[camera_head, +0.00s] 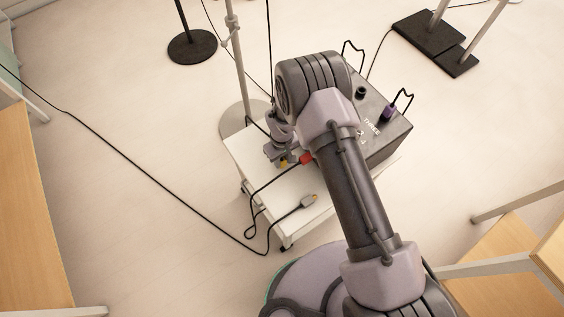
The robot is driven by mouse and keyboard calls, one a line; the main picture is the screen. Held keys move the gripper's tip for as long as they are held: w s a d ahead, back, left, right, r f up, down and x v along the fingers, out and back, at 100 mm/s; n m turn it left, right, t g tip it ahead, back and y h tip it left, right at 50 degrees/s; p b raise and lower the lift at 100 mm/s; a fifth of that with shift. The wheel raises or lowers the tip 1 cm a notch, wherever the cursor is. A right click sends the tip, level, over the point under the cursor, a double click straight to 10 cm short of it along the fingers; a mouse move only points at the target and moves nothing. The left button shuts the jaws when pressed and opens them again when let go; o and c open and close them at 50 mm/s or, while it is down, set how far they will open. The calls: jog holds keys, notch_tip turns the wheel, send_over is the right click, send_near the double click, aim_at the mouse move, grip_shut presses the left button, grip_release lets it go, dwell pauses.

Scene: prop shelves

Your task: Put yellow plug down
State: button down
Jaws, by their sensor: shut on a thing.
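My gripper (281,157) is over the small white cart, shut on the yellow plug (284,164). Only a small yellow part of this plug shows below the jaws; my gripper hides the rest. I cannot tell whether the plug touches the cart top. A red plug (306,158) is close to the right of my gripper, partly hidden by my arm. A grey plug with a yellowish tip (308,201) lies near the front edge of the white cart (276,206), with a black cable running from it.
A dark box (392,135) with a purple plug (387,113) stands on the cart's right side. A black cable (150,185) trails over the floor to the left. Stand bases (192,46) and wooden furniture (35,220) stand around. The cart's front middle is partly clear.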

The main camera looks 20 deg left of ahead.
jog(key=shift+w+f, duration=0.1)
jog(key=shift+f, duration=0.45)
jog(key=shift+r, duration=0.15)
jog(key=c, duration=1.1)
grip_release()
jog(key=shift+c, duration=0.2)
